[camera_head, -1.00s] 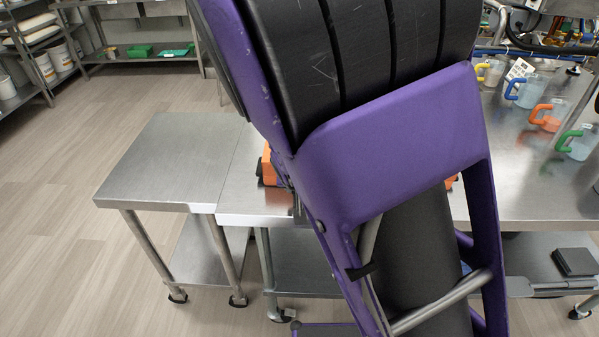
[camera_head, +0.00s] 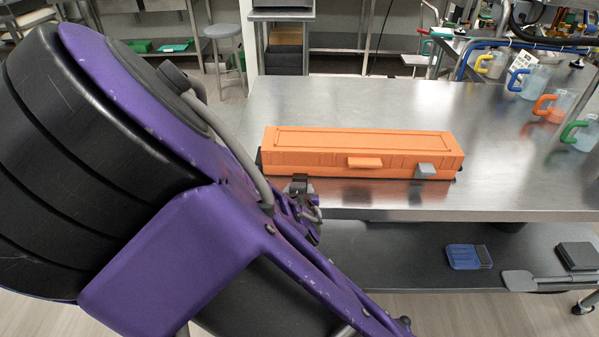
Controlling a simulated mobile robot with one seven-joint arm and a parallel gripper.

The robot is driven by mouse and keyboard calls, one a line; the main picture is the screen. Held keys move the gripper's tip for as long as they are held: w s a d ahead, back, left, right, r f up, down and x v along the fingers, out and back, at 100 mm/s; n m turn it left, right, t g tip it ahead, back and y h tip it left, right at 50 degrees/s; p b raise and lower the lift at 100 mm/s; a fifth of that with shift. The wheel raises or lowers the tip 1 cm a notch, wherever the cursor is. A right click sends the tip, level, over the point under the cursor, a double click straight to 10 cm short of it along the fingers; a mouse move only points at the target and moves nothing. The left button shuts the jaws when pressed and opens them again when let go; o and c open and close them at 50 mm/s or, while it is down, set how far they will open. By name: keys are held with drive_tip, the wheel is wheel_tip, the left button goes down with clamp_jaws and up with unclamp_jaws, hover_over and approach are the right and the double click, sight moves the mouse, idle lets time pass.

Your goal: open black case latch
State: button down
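An orange case (camera_head: 362,148) lies closed on the steel table. An orange handle (camera_head: 365,162) sits mid-front, and a grey latch (camera_head: 425,170) is on the front at the right. My gripper (camera_head: 301,190) is at the left part of the case's front, low and close to it. A small dark piece shows there; I cannot tell whether it is the black latch or part of my gripper. Contact and the state of the fingers are too small to tell. My purple and black arm covers the lower left of the view.
The steel table (camera_head: 510,190) is clear right of the case. Several jugs with coloured handles, including an orange-handled jug (camera_head: 553,105), stand at the right. A blue item (camera_head: 468,257) and a black box (camera_head: 577,257) lie on the lower shelf.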

idle(0.3)
drive_tip(key=shift+c, duration=2)
unclamp_jaws()
